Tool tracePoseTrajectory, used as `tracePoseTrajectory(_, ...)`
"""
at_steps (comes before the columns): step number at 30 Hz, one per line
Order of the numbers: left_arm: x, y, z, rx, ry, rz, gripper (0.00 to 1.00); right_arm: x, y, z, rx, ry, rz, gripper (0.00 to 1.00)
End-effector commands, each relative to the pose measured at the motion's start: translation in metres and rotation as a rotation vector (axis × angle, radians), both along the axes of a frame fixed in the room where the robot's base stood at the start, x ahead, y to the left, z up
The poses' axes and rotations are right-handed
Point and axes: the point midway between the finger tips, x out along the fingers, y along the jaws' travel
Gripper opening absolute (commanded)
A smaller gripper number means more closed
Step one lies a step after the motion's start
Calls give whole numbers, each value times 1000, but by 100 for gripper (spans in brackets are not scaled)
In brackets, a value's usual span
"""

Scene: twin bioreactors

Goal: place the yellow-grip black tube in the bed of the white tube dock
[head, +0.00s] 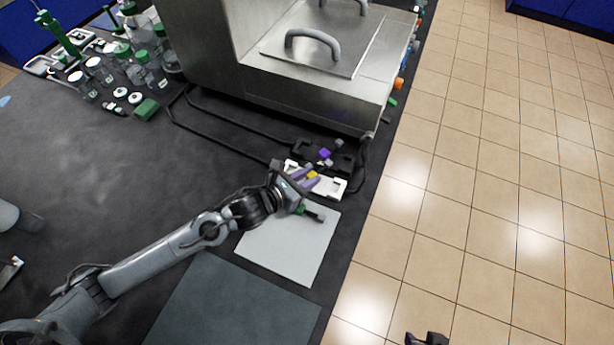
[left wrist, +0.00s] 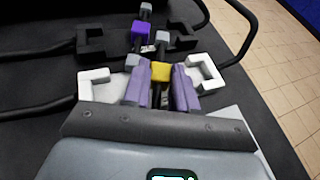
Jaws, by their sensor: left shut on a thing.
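My left gripper (head: 306,180) is shut on the yellow grip (head: 312,175) of the black tube, over the white tube dock (head: 330,190). In the left wrist view the yellow grip (left wrist: 161,72) sits between the purple fingers (left wrist: 160,90). The white dock's end brackets show on both sides of the fingers, left (left wrist: 95,88) and right (left wrist: 207,73). The fingers hide most of the tube and the dock's bed, so I cannot tell whether the tube touches the bed. A dark piece at the bottom edge of the head view appears to be my right gripper (head: 427,339), largely cut off.
A black dock (head: 305,152) with a purple-grip piece (head: 324,153) lies just behind the white dock. A steel housing (head: 270,85) stands behind. A white mat (head: 285,250) with a green-ended piece (head: 312,214) lies in front. The bench edge is close on the right.

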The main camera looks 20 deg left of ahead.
Motion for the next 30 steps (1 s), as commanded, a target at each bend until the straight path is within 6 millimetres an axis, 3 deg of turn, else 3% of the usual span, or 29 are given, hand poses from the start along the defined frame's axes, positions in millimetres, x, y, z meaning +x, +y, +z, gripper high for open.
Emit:
tracePoseTrajectory(9,-1,0,-7,1,3,0,0,0,-1,-6,-4,-1,3,43)
tracePoseTrajectory(10,-1,0,-8,2,4,0,31,0,-1,-6,-4,-1,3,43)
tracePoseTrajectory(14,-1,0,-9,2,6,0,51,0,-1,-6,-4,-1,3,43)
tracePoseTrajectory(24,-1,0,-8,3,8,0,52,0,0,-4,0,-1,1,43)
tracePoseTrajectory(30,-1,0,8,1,7,1,52,0,1,11,3,-1,-2,43)
